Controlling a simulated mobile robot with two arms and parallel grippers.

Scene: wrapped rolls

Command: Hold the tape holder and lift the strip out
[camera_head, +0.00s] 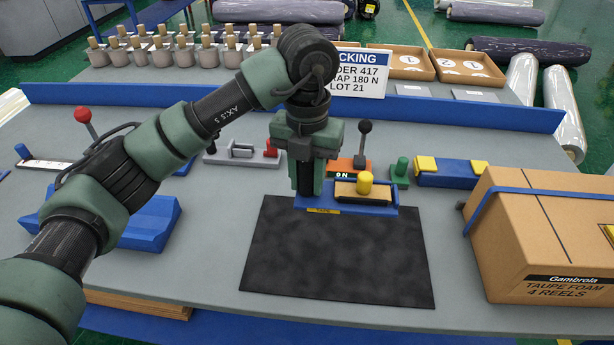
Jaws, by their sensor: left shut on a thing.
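The tape holder (380,209) is a low blue block at the back edge of a dark mat, with a small yellow label on its front. A tan strip (348,190) with a yellow knob (365,183) on it lies in the holder. My left gripper (309,192) points straight down and is shut on the left end of the holder. Its fingertips partly hide that end, so the exact grip does not show. My right gripper is not in view.
The dark mat (335,260) in front is clear. A taped carton (545,240) stands on the right. A blue cradle (150,222) lies on the left. Behind are a lever with a black ball (364,130), a green knob (400,168) and a blue-yellow block (450,174).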

